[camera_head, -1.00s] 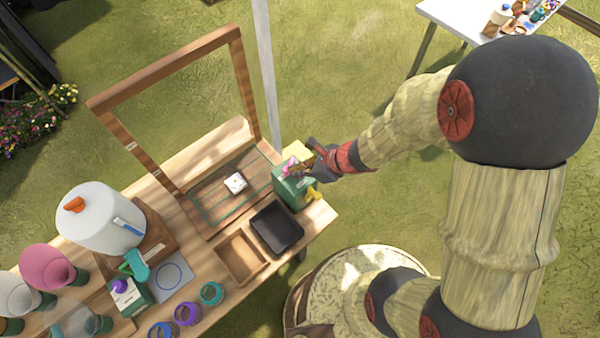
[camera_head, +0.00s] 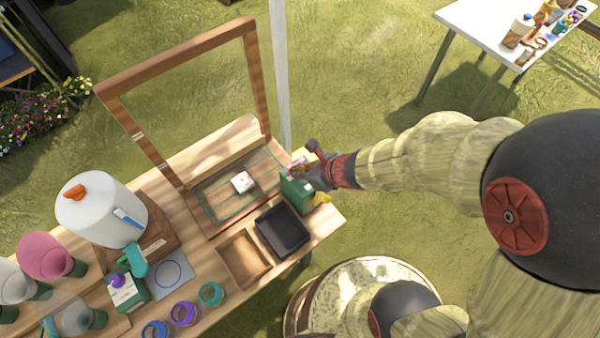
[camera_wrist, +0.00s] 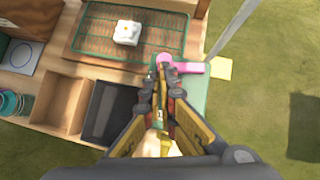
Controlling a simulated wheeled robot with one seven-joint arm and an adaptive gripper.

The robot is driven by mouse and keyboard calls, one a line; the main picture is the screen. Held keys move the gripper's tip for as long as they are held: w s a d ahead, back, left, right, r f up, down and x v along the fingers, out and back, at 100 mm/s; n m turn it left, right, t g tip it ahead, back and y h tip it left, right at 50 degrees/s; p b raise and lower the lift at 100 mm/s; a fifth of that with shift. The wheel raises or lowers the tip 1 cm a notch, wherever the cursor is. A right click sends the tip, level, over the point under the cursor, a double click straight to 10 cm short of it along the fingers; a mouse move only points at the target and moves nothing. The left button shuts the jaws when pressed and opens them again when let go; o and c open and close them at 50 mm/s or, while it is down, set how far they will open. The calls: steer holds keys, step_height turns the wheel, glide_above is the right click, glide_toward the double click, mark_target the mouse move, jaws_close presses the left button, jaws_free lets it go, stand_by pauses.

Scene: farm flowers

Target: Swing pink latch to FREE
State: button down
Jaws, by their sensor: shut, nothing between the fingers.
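The pink latch (camera_wrist: 188,68) sits on top of a green box (camera_head: 295,193) at the right end of the wooden table. In the wrist view its bar points right from a round pink pivot, towards a pale yellow tag (camera_wrist: 222,68). My gripper (camera_wrist: 162,62) is shut with nothing in it, its fingertips right at the pivot end of the latch; I cannot tell if they touch. In the head view my gripper (camera_head: 312,162) covers much of the latch. I cannot read any FREE marking.
A black tray (camera_head: 283,230) and a wooden tray (camera_head: 243,258) lie beside the green box. A white cube (camera_head: 242,182) lies on a green-lined board behind. A wooden frame (camera_head: 140,150) stands over the table. Open grass lies to the right.

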steer(key=shift+w+d, duration=0.15)
steer(key=shift+w+d, duration=0.4)
steer(key=shift+w, duration=0.05)
stand_by(0.4)
